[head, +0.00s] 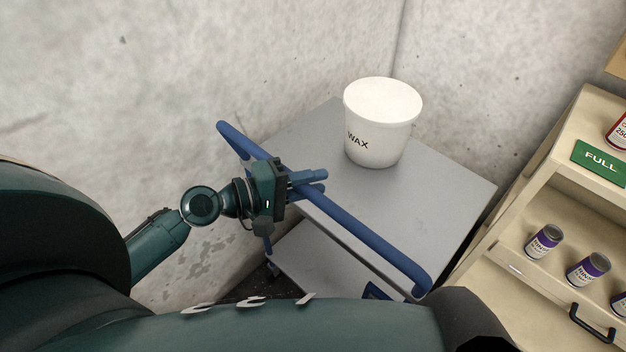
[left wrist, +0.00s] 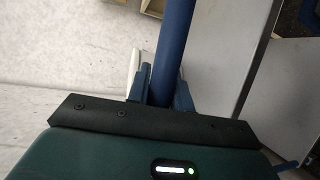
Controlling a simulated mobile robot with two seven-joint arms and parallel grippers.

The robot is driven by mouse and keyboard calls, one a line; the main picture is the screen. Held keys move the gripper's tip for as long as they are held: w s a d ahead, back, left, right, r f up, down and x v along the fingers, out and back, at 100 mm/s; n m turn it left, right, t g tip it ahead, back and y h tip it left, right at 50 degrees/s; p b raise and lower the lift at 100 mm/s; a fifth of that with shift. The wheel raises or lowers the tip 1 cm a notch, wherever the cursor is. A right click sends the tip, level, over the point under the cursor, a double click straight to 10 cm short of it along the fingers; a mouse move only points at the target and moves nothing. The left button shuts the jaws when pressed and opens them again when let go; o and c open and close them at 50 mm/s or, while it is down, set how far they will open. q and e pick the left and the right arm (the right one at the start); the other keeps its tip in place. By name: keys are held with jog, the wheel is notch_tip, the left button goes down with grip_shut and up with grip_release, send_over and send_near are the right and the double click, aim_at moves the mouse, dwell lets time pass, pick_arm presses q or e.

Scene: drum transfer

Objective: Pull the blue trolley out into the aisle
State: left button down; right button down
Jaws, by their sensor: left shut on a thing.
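The blue trolley has a grey top shelf (head: 440,190), a lower shelf (head: 310,270) and a blue push handle (head: 370,240) along its near side. A white tub marked WAX (head: 378,130) stands upright on the top shelf. My left gripper (head: 308,184) is shut on the handle bar, left of its middle. In the left wrist view the blue bar (left wrist: 174,50) runs between the two fingers (left wrist: 160,88), with the grey shelf (left wrist: 213,50) to its right. My right gripper is not in view.
Concrete walls (head: 270,50) meet in a corner behind the trolley. A beige shelf unit (head: 545,165) with a green FULL sign (head: 600,161) and several purple-labelled cans (head: 543,241) stands close on the right. My own body hides the floor in front.

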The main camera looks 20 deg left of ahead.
pick_arm(q)
jog(key=c, duration=1.6)
grip_release()
jog(key=shift+s+f, duration=0.15)
jog(key=shift+s, duration=0.05)
jog(key=shift+o, duration=0.7)
jog(key=shift+s+a, duration=0.1)
jog(key=shift+o, duration=1)
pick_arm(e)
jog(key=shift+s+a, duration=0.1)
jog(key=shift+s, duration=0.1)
pick_arm(q)
jog(key=shift+s+a, duration=0.15)
jog(key=shift+a, duration=0.1)
jog(key=b+v, duration=0.4)
jog(key=v, duration=0.8)
jog(key=shift+s+r, duration=0.2)
jog(key=shift+r, duration=0.15)
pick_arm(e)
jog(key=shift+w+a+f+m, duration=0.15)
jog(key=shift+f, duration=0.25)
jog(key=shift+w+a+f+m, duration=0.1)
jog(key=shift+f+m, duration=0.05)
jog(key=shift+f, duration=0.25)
